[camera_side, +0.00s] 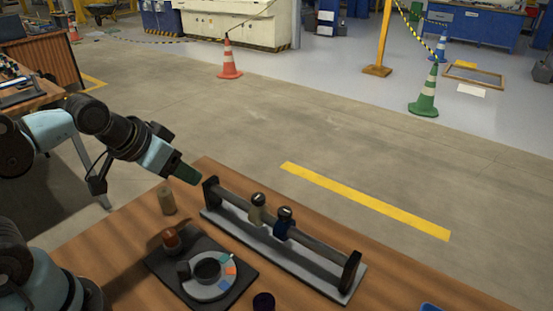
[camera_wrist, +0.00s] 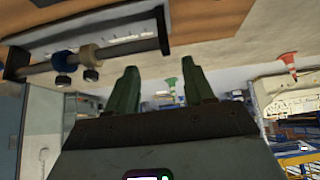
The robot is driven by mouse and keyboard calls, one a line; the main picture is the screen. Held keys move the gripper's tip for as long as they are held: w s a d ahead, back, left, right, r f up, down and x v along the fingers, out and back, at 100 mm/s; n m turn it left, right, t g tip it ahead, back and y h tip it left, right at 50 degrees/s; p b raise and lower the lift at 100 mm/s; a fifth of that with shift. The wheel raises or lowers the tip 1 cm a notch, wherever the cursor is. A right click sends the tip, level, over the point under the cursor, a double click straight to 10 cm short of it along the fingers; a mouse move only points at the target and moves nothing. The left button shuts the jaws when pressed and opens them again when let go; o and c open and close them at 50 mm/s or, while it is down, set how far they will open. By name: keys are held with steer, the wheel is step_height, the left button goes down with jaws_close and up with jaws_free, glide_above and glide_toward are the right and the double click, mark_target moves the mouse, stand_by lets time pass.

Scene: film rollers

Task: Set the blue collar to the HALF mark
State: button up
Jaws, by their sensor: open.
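The blue collar (camera_side: 282,228), with a dark knob on top, sits on a dark rod (camera_side: 318,248) near mid-length. A cream collar (camera_side: 257,212) with a dark knob sits just left of it on the same rod. In the wrist view the blue collar (camera_wrist: 63,59) and cream collar (camera_wrist: 88,54) show upper left, close together. No HALF mark is readable in either view. My gripper (camera_side: 187,174) is above and left of the rod's left end, apart from both collars. In the wrist view my gripper (camera_wrist: 160,80) is open with nothing between its fingers.
Upright end brackets hold the rod over a grey base plate (camera_side: 220,221). On the wooden table (camera_side: 120,245), a black board (camera_side: 166,270) carries a dial and orange-brown knob. A tan cylinder (camera_side: 166,200) stands beneath my gripper. A dark cup (camera_side: 263,301) stands in front.

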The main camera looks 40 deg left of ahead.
steer(key=shift+o, duration=0.2)
steer(key=shift+o, duration=1.9)
steer(key=shift+w+d+r+m, duration=0.15)
steer(key=shift+d+m, duration=0.1)
steer(key=shift+m, duration=0.15)
steer(key=m+g+h, duration=0.5)
steer(key=m, duration=1.3)
glide_toward(282, 223)
steer(key=shift+w+a+x, duration=0.1)
steer(key=shift+x, duration=2.5)
steer(key=shift+w+a+x, duration=0.1)
steer(key=shift+x, duration=2.45)
